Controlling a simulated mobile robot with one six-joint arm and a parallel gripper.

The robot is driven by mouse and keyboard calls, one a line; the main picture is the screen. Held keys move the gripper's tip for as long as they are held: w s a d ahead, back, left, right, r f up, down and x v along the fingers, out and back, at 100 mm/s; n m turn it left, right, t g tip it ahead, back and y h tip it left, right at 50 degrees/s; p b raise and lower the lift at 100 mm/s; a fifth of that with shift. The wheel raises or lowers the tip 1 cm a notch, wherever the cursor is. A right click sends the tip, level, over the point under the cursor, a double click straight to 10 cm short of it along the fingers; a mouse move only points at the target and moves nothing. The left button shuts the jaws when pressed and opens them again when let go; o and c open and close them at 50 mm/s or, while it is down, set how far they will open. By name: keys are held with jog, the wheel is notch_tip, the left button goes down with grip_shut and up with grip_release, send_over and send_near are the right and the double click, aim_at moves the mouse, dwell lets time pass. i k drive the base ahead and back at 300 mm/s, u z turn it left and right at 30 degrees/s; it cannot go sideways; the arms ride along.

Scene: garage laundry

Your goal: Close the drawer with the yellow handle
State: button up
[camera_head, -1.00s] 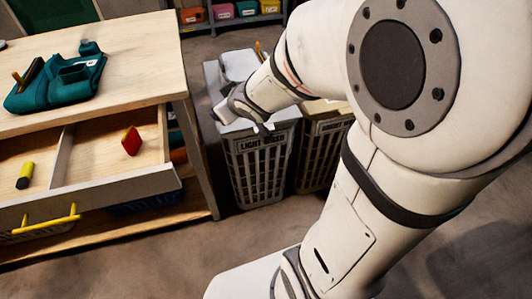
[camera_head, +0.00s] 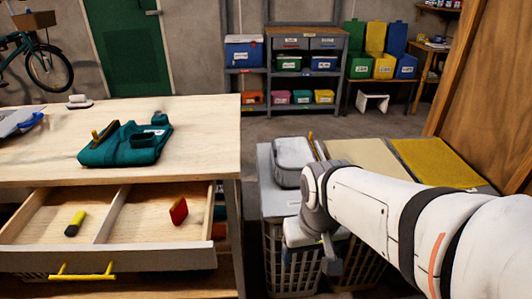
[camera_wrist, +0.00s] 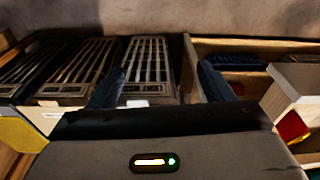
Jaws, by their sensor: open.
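The drawer (camera_head: 110,260) under the wooden workbench top is pulled out, in the head view's lower left. Its yellow bar handle (camera_head: 82,272) is on the front face. Inside, on either side of a divider, lie a yellow-and-black object (camera_head: 75,223) and a red block (camera_head: 178,211). My gripper (camera_head: 331,258) is right of the drawer, apart from it, over the laundry baskets. In the wrist view my gripper (camera_wrist: 161,86) has its two dark fingers spread with nothing held between them. The handle does not show there.
Slatted laundry baskets (camera_head: 290,270) stand right of the bench, with a grey container (camera_head: 292,160) on top. Shelves (camera_head: 297,70) with bins stand at the back. Floor between bench and shelves is clear.

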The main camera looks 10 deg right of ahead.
aim_at(125, 228)
jog(key=u, duration=1.65)
jog(key=k, duration=0.5)
jog(key=z, duration=0.2)
jog(key=i, duration=0.45)
jog(key=u, duration=0.2)
